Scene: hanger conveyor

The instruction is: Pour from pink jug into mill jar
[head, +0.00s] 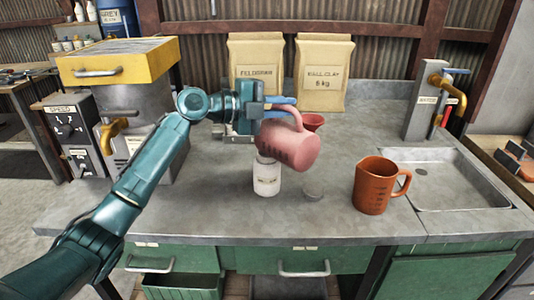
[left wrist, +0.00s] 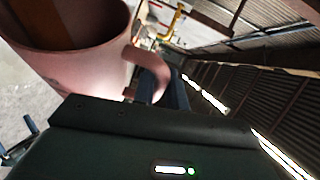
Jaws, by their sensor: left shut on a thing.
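My left gripper (head: 282,103) is shut on the handle of the pink jug (head: 288,146) and holds it above the counter. The jug is tilted, with its lower left side close over the white mill jar (head: 267,176). The jar stands upright on the counter; the jug and gripper hide part of its top, and I cannot tell whether they touch. No stream shows. In the left wrist view the pink jug (left wrist: 95,65) fills the upper left, with brownish contents or inner wall visible. My right gripper is not in view.
An orange-brown jug (head: 371,188) stands to the right, near the sink (head: 452,182). A red cup (head: 313,121) stands behind the pink jug. Paper sacks (head: 322,75) stand at the back.

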